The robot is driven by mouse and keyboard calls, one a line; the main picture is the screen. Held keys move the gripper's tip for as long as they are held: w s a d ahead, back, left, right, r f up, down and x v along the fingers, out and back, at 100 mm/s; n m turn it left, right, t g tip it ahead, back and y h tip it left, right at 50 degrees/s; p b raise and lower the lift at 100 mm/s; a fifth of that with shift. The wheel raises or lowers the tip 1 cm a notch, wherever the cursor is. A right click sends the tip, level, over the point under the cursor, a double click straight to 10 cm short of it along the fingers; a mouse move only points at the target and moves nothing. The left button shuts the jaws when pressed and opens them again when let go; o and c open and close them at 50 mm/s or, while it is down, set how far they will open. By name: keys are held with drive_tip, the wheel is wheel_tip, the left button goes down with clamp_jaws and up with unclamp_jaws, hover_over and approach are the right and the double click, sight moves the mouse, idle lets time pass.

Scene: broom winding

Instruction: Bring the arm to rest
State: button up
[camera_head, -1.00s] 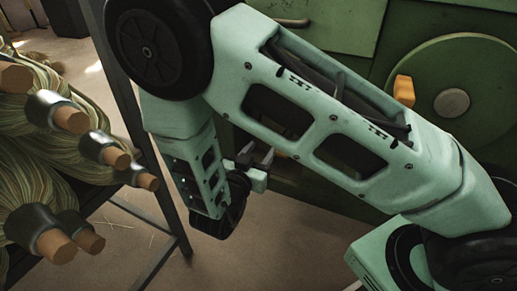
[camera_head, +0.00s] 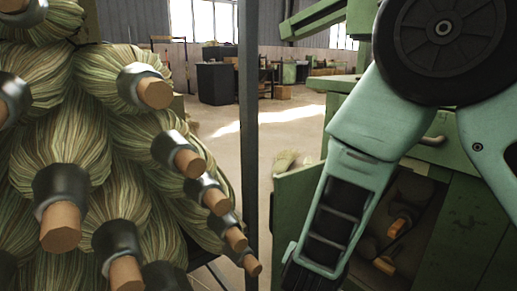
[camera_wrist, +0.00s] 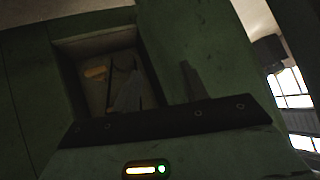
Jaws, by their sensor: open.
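My gripper (camera_wrist: 157,82) shows in the wrist view as two dark, narrow fingers standing apart, with nothing between them. It faces a dim green machine (camera_wrist: 190,40) with an open recess (camera_wrist: 100,55). In the head view my pale green arm hangs down on the right side. Its lower end reaches the bottom edge, and the gripper itself is not seen there.
In the head view, a rack of bound brooms (camera_head: 90,150) with wooden handle ends fills the left, beside a dark upright post (camera_head: 249,140). The green machine (camera_head: 480,235) stands close behind my arm. Open floor (camera_head: 285,130) runs back to distant benches.

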drive_tip(key=s+a+r+n+g+y+p, duration=0.1)
drive_tip(key=s+a+r+n+g+y, duration=0.65)
drive_tip(key=s, duration=0.55)
drive_tip(key=s+d+r+n+g+h+p, duration=0.1)
drive_tip(key=s+d+r+n+h, duration=0.1)
drive_tip(key=s+d+r+n, duration=0.3)
drive_tip(key=s+d+r+n+g+h+p, duration=0.1)
drive_tip(key=s+d+r+n+h, duration=0.1)
drive_tip(key=s+d, duration=0.35)
wheel_tip(320, 180, up, 38)
drive_tip(key=s+a+p, duration=0.1)
drive_tip(key=a+p, duration=0.1)
drive_tip(key=p, duration=3.5)
drive_tip(key=shift+s+f, duration=0.2)
drive_tip(key=shift+a, duration=0.1)
